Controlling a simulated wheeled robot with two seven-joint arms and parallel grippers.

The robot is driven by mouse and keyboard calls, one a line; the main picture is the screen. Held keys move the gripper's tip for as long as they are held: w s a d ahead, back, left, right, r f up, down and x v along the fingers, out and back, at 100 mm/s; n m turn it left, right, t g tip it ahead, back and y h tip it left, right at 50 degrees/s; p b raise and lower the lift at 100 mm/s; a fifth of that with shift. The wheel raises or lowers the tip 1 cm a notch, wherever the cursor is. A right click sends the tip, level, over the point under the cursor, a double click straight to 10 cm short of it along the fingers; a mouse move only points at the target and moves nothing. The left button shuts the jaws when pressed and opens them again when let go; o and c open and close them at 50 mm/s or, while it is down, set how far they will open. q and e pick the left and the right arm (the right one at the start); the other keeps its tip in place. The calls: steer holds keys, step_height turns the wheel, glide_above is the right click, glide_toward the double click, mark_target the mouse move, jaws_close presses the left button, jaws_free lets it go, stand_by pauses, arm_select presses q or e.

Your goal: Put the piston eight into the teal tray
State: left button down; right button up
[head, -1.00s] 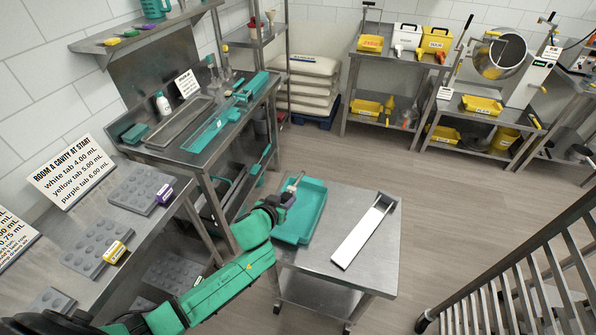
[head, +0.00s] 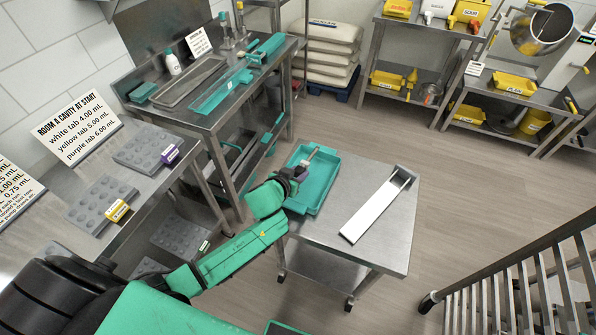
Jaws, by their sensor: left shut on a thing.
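The teal tray (head: 327,187) lies on the steel cart at the centre of the head view. My left gripper (head: 303,168) reaches in from the left and is over the tray's left part. It is shut on the piston eight (head: 312,154), a small pale rod whose end shows beyond the fingers. The jaws and wrist hide the rest of the piston. I cannot tell whether the piston touches the tray floor. My right gripper is not in view.
A long white-and-steel chute (head: 372,210) lies on the cart (head: 340,245) right of the tray. A bench with grey moulds (head: 100,203) is at the left. A steel table with a teal trough (head: 222,92) stands behind. A railing (head: 510,280) is at lower right.

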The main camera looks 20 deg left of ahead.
arm_select(q)
step_height(320, 180, down, 7)
steer(key=b, duration=0.4)
steer(key=shift+r+b, duration=0.15)
steer(key=shift+b, duration=0.2)
steer(key=shift+f+b, duration=0.3)
steer(key=shift+f, duration=0.05)
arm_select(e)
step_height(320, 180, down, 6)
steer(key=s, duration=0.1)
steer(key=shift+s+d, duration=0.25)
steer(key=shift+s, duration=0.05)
